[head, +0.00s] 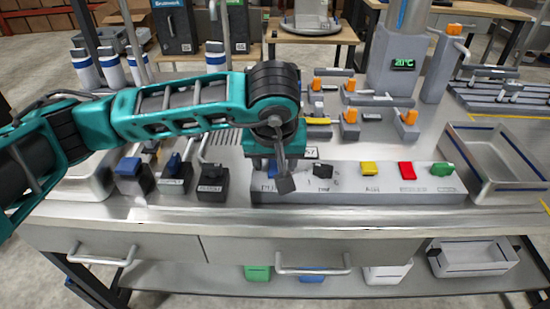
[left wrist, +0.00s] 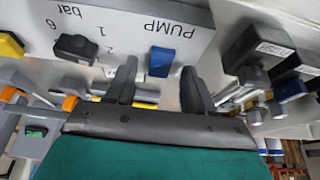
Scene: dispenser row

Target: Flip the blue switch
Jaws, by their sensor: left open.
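The blue switch (left wrist: 160,61) sits on a pale panel next to the word PUMP in the left wrist view. In the head view it is mostly hidden behind my left gripper; only a bit of blue (head: 271,168) shows. My left gripper (head: 284,182) hangs pointing down over the left end of the panel. In the left wrist view its fingers (left wrist: 158,86) are open, with the switch framed between and a little beyond their tips. The gripper holds nothing. I cannot tell whether a finger touches the switch. My right gripper is not in view.
The same panel (head: 345,185) carries a black knob (head: 322,170) and yellow (head: 369,168), red (head: 407,170) and green (head: 442,169) switches. Orange-topped valves (head: 349,117) stand behind. A steel tray (head: 505,170) is at right.

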